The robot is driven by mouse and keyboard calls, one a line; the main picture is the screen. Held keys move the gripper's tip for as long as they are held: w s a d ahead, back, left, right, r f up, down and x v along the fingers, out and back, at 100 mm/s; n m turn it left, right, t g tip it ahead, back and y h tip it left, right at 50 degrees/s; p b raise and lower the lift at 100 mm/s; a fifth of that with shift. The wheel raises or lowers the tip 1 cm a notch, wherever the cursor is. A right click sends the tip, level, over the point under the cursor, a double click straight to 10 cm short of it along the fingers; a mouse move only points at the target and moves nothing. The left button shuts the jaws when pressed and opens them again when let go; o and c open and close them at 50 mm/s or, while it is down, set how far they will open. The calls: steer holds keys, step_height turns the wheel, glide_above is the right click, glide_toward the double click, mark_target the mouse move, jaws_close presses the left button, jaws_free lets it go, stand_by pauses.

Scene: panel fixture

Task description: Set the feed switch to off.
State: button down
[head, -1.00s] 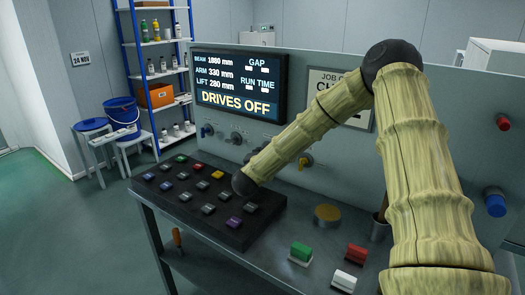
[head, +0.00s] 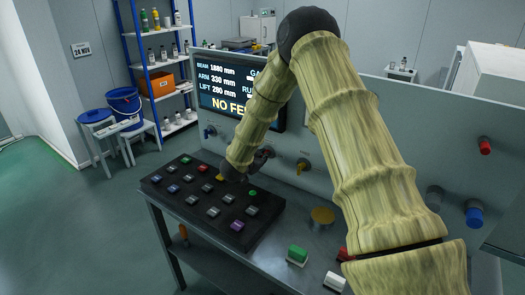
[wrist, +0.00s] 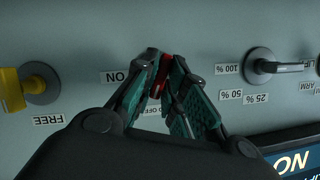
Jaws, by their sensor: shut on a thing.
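A small red switch handle (wrist: 160,70) on the grey panel shows in the wrist view, mostly covered by my fingers. An "ON" label (wrist: 114,77), upside down in this view, is beside it. Another label, partly hidden, is readable only as "OFF" behind my fingers. I cannot read the switch's name or tell its exact setting. My gripper (wrist: 163,84) is shut on the red handle. In the head view my gripper (head: 264,158) is at the panel below the screen, largely hidden by my arm.
A yellow knob (wrist: 28,88) labelled "FREE" and a grey knob (wrist: 262,66) with percentage labels flank the switch. The screen (head: 232,100) is partly covered and shows "NO FE…". A keypad (head: 212,207) with a lit green button lies below. Red, green and white blocks lie on the bench.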

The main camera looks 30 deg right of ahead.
steer(key=shift+a+f+n+g+p, duration=0.1)
steer(key=shift+n+g+p, duration=0.4)
steer(key=shift+n+p, duration=0.25)
steer(key=shift+a+f+n+g+p, duration=0.1)
steer(key=shift+n+g+p, duration=0.4)
steer(key=shift+n+p, duration=0.25)
steer(key=c, duration=1.5)
jaws_free()
steer(key=shift+w+d, duration=0.1)
steer(key=shift+r, duration=0.1)
steer(key=v, duration=1.2)
steer(key=shift+f, duration=0.35)
